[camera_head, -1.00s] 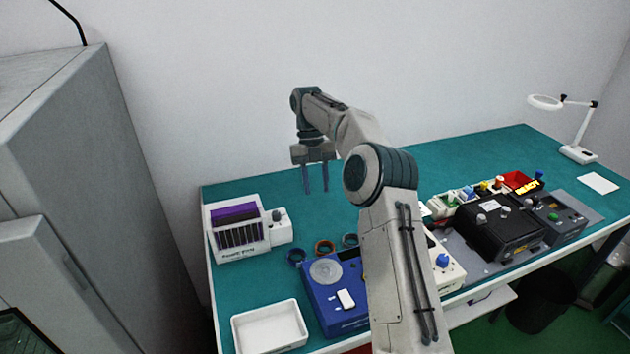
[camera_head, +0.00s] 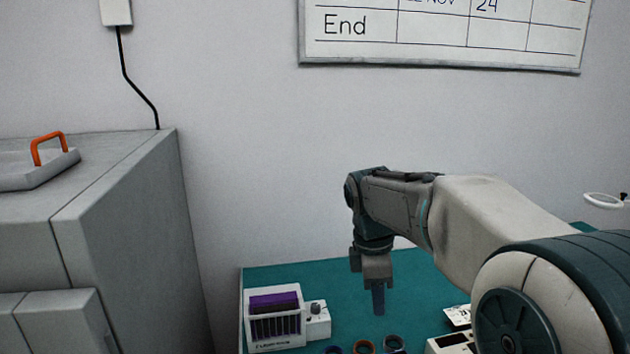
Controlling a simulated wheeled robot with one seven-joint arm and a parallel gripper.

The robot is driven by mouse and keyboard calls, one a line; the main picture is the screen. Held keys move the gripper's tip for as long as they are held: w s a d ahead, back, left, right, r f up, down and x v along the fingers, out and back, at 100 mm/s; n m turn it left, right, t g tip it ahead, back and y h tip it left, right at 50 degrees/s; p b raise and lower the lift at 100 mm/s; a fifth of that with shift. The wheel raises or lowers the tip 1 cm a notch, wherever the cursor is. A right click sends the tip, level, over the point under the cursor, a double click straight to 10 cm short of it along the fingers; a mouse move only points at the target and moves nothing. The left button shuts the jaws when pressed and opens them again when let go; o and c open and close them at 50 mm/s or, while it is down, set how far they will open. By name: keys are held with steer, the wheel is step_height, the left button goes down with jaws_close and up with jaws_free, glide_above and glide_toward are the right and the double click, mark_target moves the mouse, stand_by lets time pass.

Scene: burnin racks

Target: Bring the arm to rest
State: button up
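My arm reaches in from the lower right, bent at the elbow. My gripper (camera_head: 378,308) points straight down above the green bench (camera_head: 345,285), to the right of the white device with the purple part. It appears clear of the things on the bench. I see the fingers edge-on, one behind the other, so the gap between them is hidden. Nothing shows held below the fingertips.
The white rack device (camera_head: 274,337) with a purple insert stands at the bench's left. Several coloured rings, one orange (camera_head: 364,346), lie at the bottom edge. A grey cabinet (camera_head: 130,230) stands left. A whiteboard (camera_head: 440,62) hangs above. A ring lamp (camera_head: 602,201) is at right.

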steer(key=s+d+f+m+t, duration=0.1)
steer(key=s+f+m, duration=0.1)
steer(key=s+m, duration=0.6)
steer(key=s+d+f+m+t+y, duration=0.1)
steer(key=s+d+f+m+t, duration=0.1)
steer(key=s+m, duration=0.6)
steer(key=shift+s+d+f+m+t+y, duration=0.35)
steer(key=shift+s+f, duration=0.4)
steer(key=shift+s, duration=0.3)
steer(key=shift+a, duration=0.1)
